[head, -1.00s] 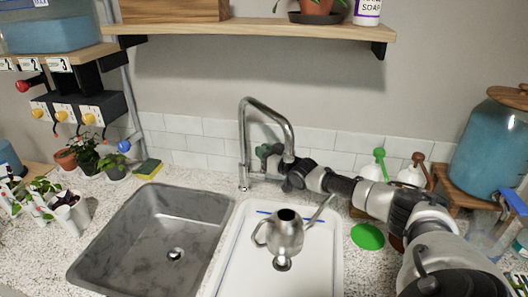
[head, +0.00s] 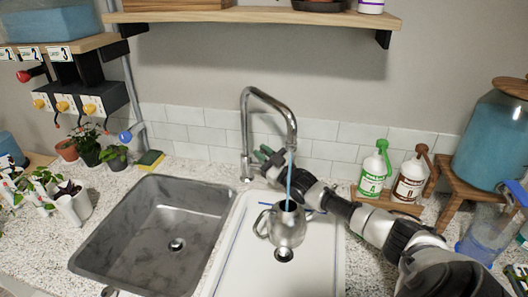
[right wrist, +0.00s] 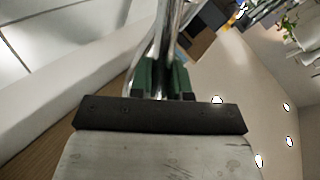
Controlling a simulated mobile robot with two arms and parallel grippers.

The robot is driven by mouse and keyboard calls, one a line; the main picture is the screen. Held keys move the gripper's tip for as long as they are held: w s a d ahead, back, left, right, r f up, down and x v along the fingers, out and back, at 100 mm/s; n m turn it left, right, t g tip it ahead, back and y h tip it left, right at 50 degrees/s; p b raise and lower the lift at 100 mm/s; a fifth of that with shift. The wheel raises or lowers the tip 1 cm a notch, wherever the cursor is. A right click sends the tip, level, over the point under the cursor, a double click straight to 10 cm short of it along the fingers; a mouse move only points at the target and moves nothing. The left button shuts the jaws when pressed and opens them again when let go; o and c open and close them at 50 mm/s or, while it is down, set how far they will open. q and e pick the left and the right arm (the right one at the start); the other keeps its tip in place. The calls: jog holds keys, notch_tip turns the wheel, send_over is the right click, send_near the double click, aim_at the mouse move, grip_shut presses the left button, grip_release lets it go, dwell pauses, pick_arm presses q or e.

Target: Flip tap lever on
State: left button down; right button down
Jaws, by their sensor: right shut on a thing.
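The chrome tap (head: 244,130) stands behind the sinks, its spout arching to the right. A blue stream of water (head: 290,180) falls from the spout to the mouth of the steel watering can (head: 288,230), which stands in the white basin (head: 240,262). My right gripper (head: 264,154) is beside the tap post, shut on the tap lever, which it mostly hides in the head view. In the right wrist view its green fingers (right wrist: 163,78) close around shiny chrome metal. My left gripper is not in view.
An empty steel sink (head: 160,225) lies left of the white basin. A green bottle (head: 374,172) and a brown-topped bottle (head: 410,180) stand at the right beyond my arm. Potted plants (head: 88,150) and a sponge (head: 150,159) sit at the back left.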

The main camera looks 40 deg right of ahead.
jog(key=c, duration=1.1)
grip_release()
jog(key=shift+s, duration=0.1)
jog(key=shift+s+p, duration=0.25)
jog(key=shift+p, duration=0.2)
jog(key=p+v, duration=0.3)
jog(key=v, duration=0.4)
jog(key=shift+w+f, duration=0.1)
jog(key=shift+f, duration=0.05)
jog(key=shift+c, duration=0.2)
